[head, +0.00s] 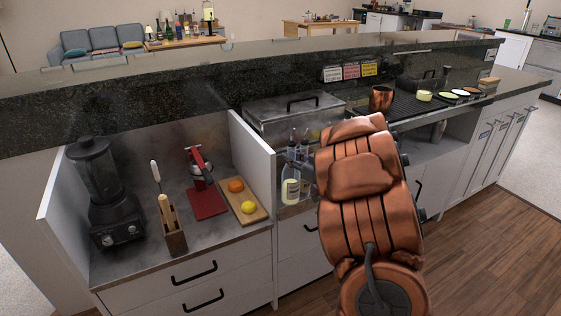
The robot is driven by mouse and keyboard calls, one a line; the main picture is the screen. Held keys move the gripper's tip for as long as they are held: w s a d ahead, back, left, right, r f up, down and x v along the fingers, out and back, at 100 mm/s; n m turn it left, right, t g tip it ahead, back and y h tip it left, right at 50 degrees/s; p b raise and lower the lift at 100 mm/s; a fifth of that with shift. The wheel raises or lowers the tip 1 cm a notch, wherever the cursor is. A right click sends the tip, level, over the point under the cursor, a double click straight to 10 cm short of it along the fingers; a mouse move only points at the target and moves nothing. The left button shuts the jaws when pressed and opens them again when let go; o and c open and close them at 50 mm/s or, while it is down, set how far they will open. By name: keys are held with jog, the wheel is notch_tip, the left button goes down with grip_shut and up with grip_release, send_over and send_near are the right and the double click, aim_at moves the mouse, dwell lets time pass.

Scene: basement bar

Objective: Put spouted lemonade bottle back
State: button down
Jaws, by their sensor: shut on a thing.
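The spouted lemonade bottle (290,191), clear with a pale yellow label, shows just left of my arm, in the compartment right of the white divider panel. My gripper (294,163) is at its upper part, shut on it. The fingertips are small and partly hidden by my copper-coloured arm. The bottle looks upright. I cannot tell whether its base touches the surface below. More slim clear bottles (305,141) stand just behind it, in front of the metal bin.
A lidded metal bin (290,116) stands behind the bottles. The white divider panel (252,160) rises close on the left. Left of it are a blender (100,185), a red press (201,172) and a fruit board (256,214). A copper mug (381,98) stands on the black mat (408,106).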

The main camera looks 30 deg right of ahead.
jog(key=w+f, duration=0.4)
jog(key=w, duration=0.2)
jog(key=shift+w, duration=0.3)
jog(key=shift+f, duration=0.15)
dwell(0.4)
jog(key=c, duration=1)
grip_release()
jog(key=shift+o, duration=0.2)
